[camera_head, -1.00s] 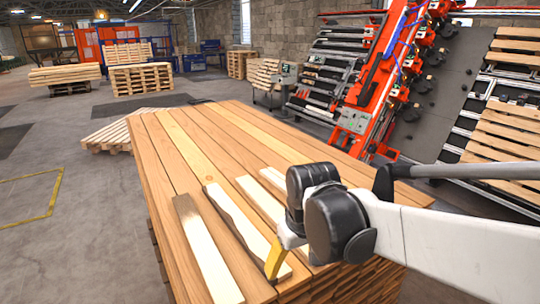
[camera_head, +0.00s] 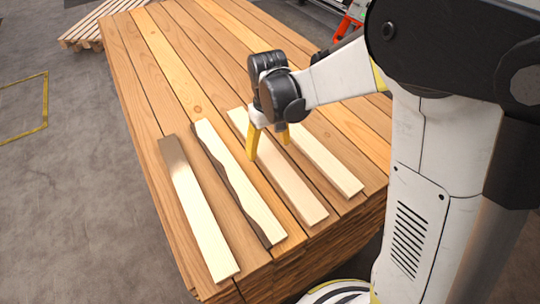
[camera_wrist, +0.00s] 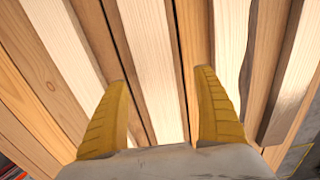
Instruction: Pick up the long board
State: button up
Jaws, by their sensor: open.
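Several pale boards lie side by side on a stack of brown planks (camera_head: 150,60). The leftmost board (camera_head: 200,215) has a dark patch at its far end. Beside it is a board with a wavy dark edge (camera_head: 235,175). To its right lie a plain board (camera_head: 290,190) and another plain board (camera_head: 335,170), partly hidden by my wrist. I cannot tell which is the long board. My gripper (camera_head: 269,142) is open and empty above the first plain board. In the wrist view its yellow fingers (camera_wrist: 165,105) lie on either side of that pale board (camera_wrist: 150,60).
The plank stack ends in a front edge just beyond the boards' near ends. Grey floor left of the stack is open, with a yellow line (camera_head: 45,100). A slatted pallet (camera_head: 85,28) lies past the far left corner. Red machinery (camera_head: 350,20) shows behind my arm.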

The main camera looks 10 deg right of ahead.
aim_at(270, 155)
jog(key=f, duration=0.4)
jog(key=shift+w+d+f, duration=0.1)
jog(key=shift+d+f, duration=0.1)
jog(key=shift+d, duration=0.1)
jog(key=c, duration=1.5)
jog(key=shift+r, duration=0.15)
notch_tip(270, 155, up, 4)
jog(key=shift+d+r, duration=0.1)
jog(key=shift+r, duration=0.05)
jog(key=s+d+r, duration=0.6)
jog(key=d, duration=0.3)
jog(key=shift+s+d+r+p, duration=0.2)
jog(key=shift+d+p, duration=0.1)
jog(key=shift+d, duration=0.05)
